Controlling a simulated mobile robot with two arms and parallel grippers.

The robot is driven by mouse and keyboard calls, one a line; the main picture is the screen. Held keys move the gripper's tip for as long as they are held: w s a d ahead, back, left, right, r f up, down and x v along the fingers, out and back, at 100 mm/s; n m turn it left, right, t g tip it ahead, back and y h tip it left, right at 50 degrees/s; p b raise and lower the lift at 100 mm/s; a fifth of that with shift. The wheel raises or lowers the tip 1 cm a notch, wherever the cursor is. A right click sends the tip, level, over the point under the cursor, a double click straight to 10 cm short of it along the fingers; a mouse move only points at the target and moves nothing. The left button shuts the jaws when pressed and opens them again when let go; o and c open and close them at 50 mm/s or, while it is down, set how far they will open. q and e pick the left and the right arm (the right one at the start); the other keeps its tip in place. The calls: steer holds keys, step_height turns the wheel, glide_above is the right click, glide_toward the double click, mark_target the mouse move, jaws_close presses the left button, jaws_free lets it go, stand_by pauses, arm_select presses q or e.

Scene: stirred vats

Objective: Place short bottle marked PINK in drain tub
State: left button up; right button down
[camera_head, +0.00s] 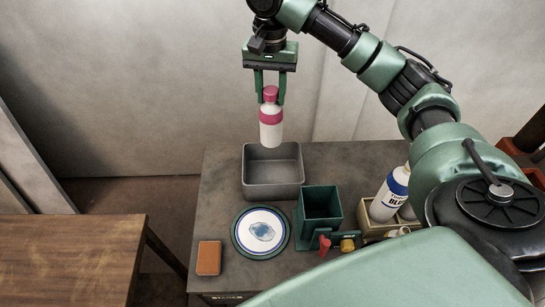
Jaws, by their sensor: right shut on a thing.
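A short white bottle with a pink cap and pink band (270,132) hangs upright in my right gripper (269,97). The gripper is shut on the bottle near its top, with one green finger on each side. The bottle is above the back part of a grey open tub (273,191), which looks like the drain tub and stands near the back edge of the grey table. The tub looks empty. Whether the bottle's base reaches below the rim cannot be told. My left gripper is not in view.
A round plate with a blue mark (262,231), an orange block (208,258) and a green square container (320,208) stand in front of the tub. A blue-labelled bottle (388,194) is in a tan crate (370,229). A wooden table (70,255) is at left.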

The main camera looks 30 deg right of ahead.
mark_target(273, 115)
steer(key=shift+w+d+r, duration=0.1)
steer(key=shift+w+d, duration=0.1)
steer(key=shift+d, duration=0.1)
steer(key=shift+d+f, duration=0.1)
steer(key=shift+f, duration=0.15)
step_height(273, 115, down, 19)
steer(key=p, duration=0.2)
steer(key=shift+f, duration=0.2)
steer(key=c, duration=0.9)
jaws_free()
steer(key=shift+f, duration=0.1)
steer(key=shift+c, duration=0.2)
step_height(273, 115, up, 12)
steer(key=shift+r+b, duration=0.15)
steer(key=shift+b, duration=0.65)
